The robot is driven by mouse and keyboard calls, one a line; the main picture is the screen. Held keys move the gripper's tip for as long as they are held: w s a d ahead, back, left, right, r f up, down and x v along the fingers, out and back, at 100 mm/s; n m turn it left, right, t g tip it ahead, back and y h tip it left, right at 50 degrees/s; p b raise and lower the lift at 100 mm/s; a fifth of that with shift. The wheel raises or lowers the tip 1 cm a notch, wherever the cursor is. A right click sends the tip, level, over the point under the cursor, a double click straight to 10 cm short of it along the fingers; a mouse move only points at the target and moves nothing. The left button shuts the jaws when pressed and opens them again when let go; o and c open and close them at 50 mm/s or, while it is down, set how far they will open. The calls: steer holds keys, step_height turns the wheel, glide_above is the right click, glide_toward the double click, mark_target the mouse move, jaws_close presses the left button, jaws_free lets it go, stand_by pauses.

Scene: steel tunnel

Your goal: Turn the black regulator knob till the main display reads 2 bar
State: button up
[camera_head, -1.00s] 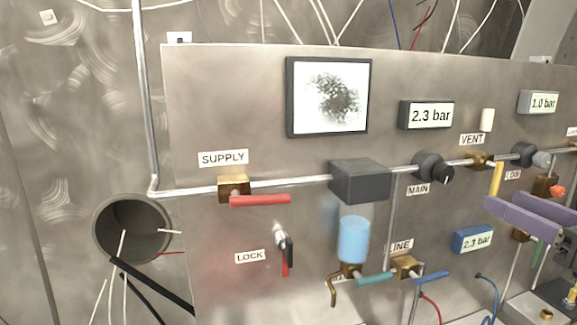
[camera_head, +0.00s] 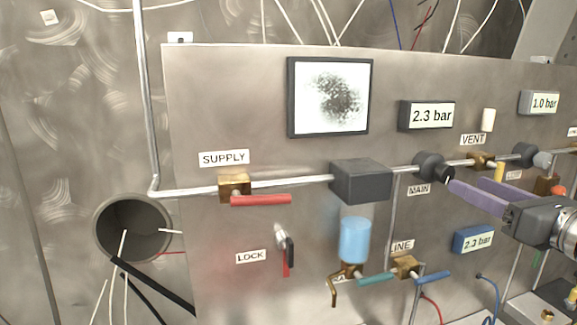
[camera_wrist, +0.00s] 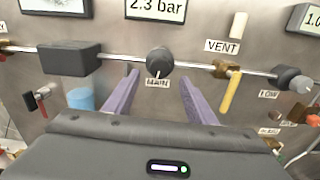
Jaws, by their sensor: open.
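The black regulator knob (camera_head: 433,166) sits on the steel pipe above the MAIN label (camera_head: 418,189). The main display (camera_head: 427,116) above it reads 2.3 bar. My gripper (camera_head: 475,193) has purple fingers and comes in from the right, just below and right of the knob. In the wrist view the knob (camera_wrist: 159,62) is ahead of and between the two spread fingertips, which look short of it. The gripper is open and empty.
A yellow handle (camera_wrist: 230,94) hangs from the VENT valve right of my fingers. A dark grey block (camera_head: 359,181) is on the pipe to the left. A blue-framed display (camera_head: 474,240) below reads 2.3 bar. Another display (camera_head: 539,102) reads 1.0 bar.

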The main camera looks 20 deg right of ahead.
mark_target(449, 176)
steer(key=shift+w+a, duration=0.1)
steer(key=shift+w, duration=2.95)
steer(key=c, duration=1)
